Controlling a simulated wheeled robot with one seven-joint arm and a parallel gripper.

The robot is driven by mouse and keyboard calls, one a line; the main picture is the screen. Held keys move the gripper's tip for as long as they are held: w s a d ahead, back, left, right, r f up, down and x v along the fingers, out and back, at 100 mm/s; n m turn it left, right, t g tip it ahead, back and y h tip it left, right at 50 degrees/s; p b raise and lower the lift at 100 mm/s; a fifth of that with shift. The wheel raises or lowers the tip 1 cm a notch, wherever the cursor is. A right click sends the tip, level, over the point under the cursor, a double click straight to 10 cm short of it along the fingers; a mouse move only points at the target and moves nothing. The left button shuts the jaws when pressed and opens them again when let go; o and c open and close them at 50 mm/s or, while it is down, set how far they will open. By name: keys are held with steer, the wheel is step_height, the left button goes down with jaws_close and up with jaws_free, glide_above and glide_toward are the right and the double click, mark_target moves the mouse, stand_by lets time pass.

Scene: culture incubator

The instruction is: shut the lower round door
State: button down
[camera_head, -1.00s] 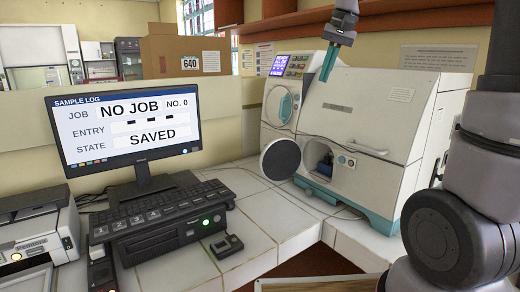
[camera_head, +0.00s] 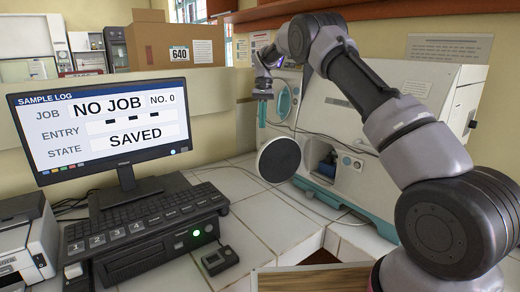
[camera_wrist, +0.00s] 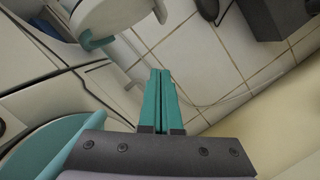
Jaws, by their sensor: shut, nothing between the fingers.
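The lower round door (camera_head: 279,160) stands swung open to the left of its opening (camera_head: 326,165), its dark inner face towards the head camera. In the wrist view a white round part with teal edging (camera_wrist: 108,14), probably this door, shows at the top. My gripper (camera_head: 262,122) is beside the upper round door (camera_head: 284,104), above and a little left of the lower door, fingers pointing down and apart from it. In the wrist view its teal fingers (camera_wrist: 158,75) are together and empty. A blue object shows inside the lower opening.
The white incubator (camera_head: 360,120) stands on a tiled bench (camera_head: 250,205). A monitor (camera_head: 100,125), a keyboard unit (camera_head: 150,220) and a small black device (camera_head: 220,258) stand to the left. A wooden shelf is above. The tiles in front of the door are mostly clear.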

steer(key=s+a+f, duration=0.1)
steer(key=s+f, duration=0.5)
steer(key=f, duration=0.3)
steer(key=shift+s+f, duration=0.2)
steer(key=shift+s+a, duration=0.1)
steer(key=shift+s+n, duration=0.35)
steer(key=shift+n, duration=0.05)
steer(key=shift+s, duration=0.1)
steer(key=s+d+n+h, duration=0.2)
steer(key=s+d+n, duration=0.5)
steer(key=s+n, duration=0.35)
steer(key=s+d+n+t+h, duration=0.1)
steer(key=s+d+n+t, duration=0.1)
steer(key=d+n, duration=0.5)
steer(key=shift+d+n+t, duration=0.3)
steer(key=shift+d+n, duration=0.05)
steer(key=shift+d, duration=2.05)
